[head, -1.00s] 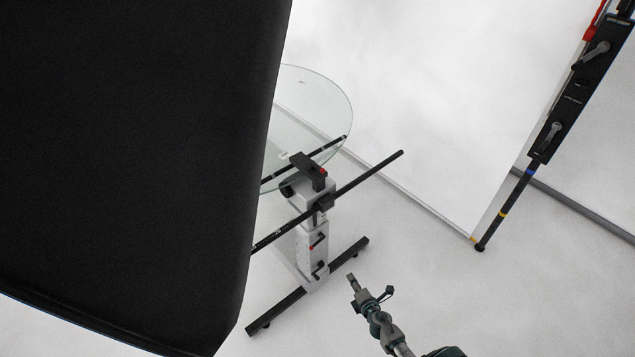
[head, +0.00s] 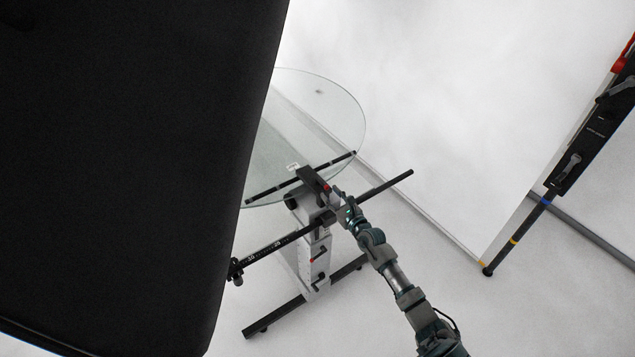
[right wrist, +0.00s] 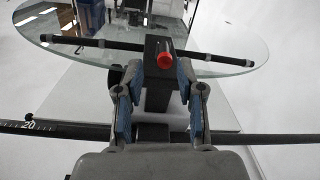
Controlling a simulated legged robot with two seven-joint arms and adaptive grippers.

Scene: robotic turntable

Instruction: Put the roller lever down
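The roller lever appears to be the black block with a red end (head: 312,181) at the top of the turntable's grey column. It stands up just below the glass disc. In the right wrist view the black lever (right wrist: 157,92) points its red knob toward the camera. My right gripper (head: 341,202) is at the lever from the right. Its two blue-padded fingers (right wrist: 157,82) are apart on either side of the lever, with gaps visible, so it is open. Contact with the lever cannot be made out. My left gripper is not in view.
The round glass disc (head: 335,108) lies above the column. A long black crossbar (head: 385,187) with a scale runs through it. A large black panel (head: 110,150) blocks the left side. A black stand (head: 560,180) is at right. The floor at lower right is clear.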

